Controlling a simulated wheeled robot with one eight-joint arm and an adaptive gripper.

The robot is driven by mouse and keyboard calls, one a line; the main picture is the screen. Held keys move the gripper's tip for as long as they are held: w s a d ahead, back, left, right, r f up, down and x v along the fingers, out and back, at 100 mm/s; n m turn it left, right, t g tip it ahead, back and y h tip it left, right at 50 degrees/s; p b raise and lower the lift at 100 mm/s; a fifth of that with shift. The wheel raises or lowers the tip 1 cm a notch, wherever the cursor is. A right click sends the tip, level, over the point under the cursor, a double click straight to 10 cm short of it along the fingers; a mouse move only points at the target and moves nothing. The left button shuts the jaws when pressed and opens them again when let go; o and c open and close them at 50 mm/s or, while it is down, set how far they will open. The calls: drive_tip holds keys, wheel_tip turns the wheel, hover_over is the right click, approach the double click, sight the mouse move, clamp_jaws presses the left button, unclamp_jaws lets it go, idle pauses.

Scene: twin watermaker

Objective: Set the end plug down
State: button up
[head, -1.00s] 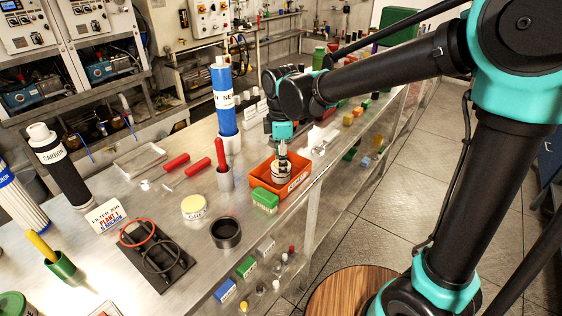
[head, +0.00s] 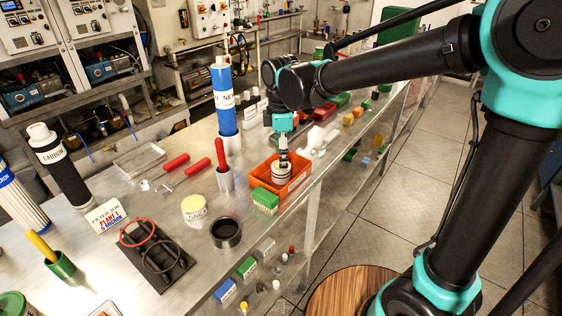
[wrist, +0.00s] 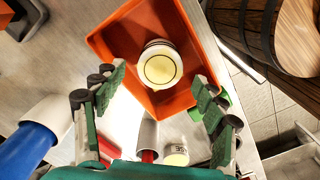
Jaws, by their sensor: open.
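The end plug (head: 282,173), a pale round piece with a cream top, sits upright in the orange bin (head: 301,184) on the bench. In the wrist view the plug (wrist: 160,67) lies between and beyond my spread fingers, with the bin's orange floor and walls (wrist: 113,44) around it. My gripper (head: 283,154) points down over the bin in the head view. In the wrist view my gripper (wrist: 160,80) is open, with a gap between each finger and the plug. The plug's underside is hidden.
A green box (head: 265,201) stands against the bin's near side. A grey cup with a red handle (head: 225,180) and a blue-and-white cartridge (head: 223,100) stand to the left. A black ring (head: 226,233) lies nearer. The bench edge runs close along the bin's right side.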

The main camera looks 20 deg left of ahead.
wheel_tip(320, 180, up, 10)
drive_tip(key=w+d+f+m+t, duration=0.1)
drive_tip(key=w+d+f+m, duration=0.15)
drive_tip(key=d, duration=0.35)
drive_tip(key=w+d+f+m, duration=0.1)
drive_tip(key=d+f+m, duration=0.3)
drive_tip(key=d, duration=0.1)
drive_tip(key=s+d+f+m+t, duration=0.1)
drive_tip(key=s+d+f+m, duration=0.2)
drive_tip(key=d+f+m, duration=0.2)
drive_tip(key=s+d+f+m+t, duration=0.1)
drive_tip(key=s+d+f+m, duration=0.2)
drive_tip(key=d, duration=0.9)
drive_tip(key=s+d+f+m+t, duration=0.1)
drive_tip(key=s+d+f+m, duration=0.1)
drive_tip(key=d+f+m, duration=0.6)
drive_tip(key=shift+s+d, duration=0.2)
drive_tip(key=shift+s, duration=0.2)
